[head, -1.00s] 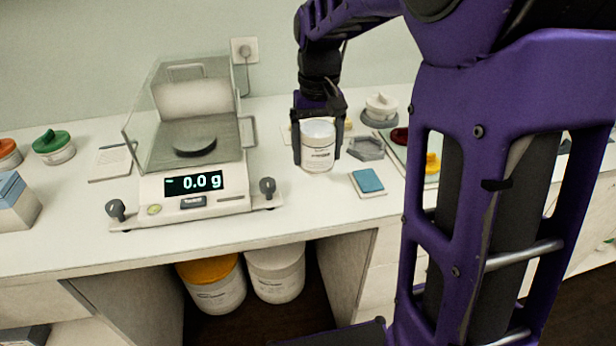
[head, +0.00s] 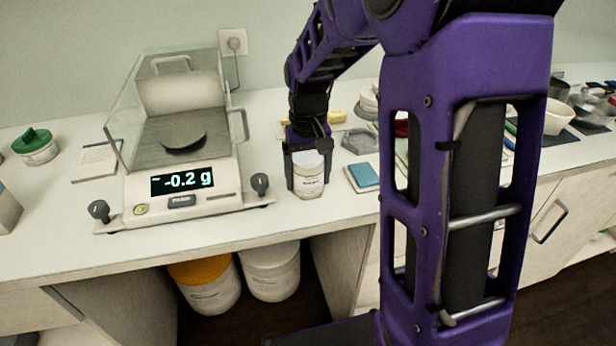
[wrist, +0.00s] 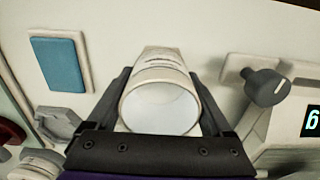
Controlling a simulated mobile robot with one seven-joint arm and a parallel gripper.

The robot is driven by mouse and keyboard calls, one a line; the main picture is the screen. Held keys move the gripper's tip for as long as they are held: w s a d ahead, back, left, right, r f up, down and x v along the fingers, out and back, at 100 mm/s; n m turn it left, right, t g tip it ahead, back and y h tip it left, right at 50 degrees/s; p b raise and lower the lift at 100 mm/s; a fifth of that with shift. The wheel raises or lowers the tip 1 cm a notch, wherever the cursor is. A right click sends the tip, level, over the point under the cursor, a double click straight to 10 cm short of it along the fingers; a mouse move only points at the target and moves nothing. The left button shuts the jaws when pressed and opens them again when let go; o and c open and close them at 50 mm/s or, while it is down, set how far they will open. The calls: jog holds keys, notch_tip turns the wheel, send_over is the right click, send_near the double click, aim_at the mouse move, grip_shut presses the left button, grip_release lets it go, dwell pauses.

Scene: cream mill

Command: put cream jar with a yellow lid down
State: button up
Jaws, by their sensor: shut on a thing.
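My gripper (head: 308,174) is shut on a small white cream jar (head: 309,181) with a printed label. In the wrist view the jar (wrist: 160,100) sits between the two dark fingers, and its round top is plain white. I see no yellow lid on it. In the head view the jar is upright, low over the bench between the scale and a blue pad. I cannot tell whether its base touches the bench.
The scale (head: 180,185) with its glass shield stands left, reading -0.2 g. The blue pad (head: 363,175) and a grey hexagonal dish (head: 359,142) lie right of the jar. A green-lidded jar (head: 36,148) stands far left. Bare bench (head: 290,215) shows in front.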

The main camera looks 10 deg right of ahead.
jog(key=shift+f, duration=0.2)
jog(key=o, duration=1.3)
jog(key=shift+o, duration=0.2)
jog(key=shift+r, duration=0.1)
notch_tip(320, 180, up, 12)
jog(key=p, duration=0.2)
jog(key=shift+r, duration=0.15)
